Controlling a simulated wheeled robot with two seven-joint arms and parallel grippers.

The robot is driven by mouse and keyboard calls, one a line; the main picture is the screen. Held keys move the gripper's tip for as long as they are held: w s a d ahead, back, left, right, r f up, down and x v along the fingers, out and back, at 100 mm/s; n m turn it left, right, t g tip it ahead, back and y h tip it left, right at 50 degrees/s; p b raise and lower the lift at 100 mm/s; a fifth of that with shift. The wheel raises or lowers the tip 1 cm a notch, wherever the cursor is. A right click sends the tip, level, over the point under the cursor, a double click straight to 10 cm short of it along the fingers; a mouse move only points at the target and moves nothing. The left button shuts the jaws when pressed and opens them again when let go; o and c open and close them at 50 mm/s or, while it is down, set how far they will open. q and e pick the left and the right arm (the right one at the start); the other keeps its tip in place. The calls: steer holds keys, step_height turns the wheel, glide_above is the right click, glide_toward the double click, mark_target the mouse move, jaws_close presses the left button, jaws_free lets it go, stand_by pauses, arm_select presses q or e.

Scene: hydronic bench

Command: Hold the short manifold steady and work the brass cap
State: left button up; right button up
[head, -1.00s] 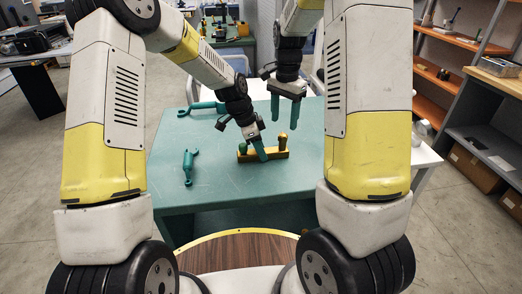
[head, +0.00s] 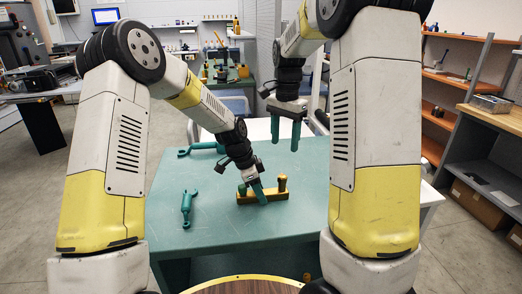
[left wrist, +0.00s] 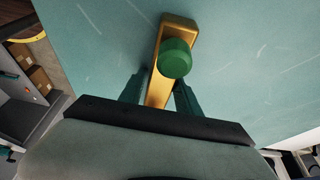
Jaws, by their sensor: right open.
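The short manifold (head: 275,196) is a brass-coloured bar lying on the teal table. A brass cap (head: 282,184) stands upright near its right end, and a green knob (head: 242,190) stands near its left end. In the left wrist view the green knob (left wrist: 175,58) rises from the bar (left wrist: 160,94). My left gripper (head: 261,196) is at the middle of the bar, its fingers on either side and seemingly closed against it. My right gripper (head: 286,146) points down, open and empty, above the brass cap and apart from it.
A teal wrench-like tool (head: 187,207) lies on the table (head: 220,232) left of the manifold. Another teal tool (head: 203,148) lies near the far left edge. The table's front part is clear. An orange shelf unit (head: 458,95) stands at the right.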

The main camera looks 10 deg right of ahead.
arm_select(q)
steer(key=o, duration=0.3)
steer(key=shift+w, duration=0.1)
steer(key=shift+r, duration=0.1)
steer(key=shift+r, duration=0.25)
steer(key=v, duration=1.1)
steer(key=shift+a+r, duration=0.15)
steer(key=shift+r, duration=0.05)
steer(key=shift+r, duration=0.1)
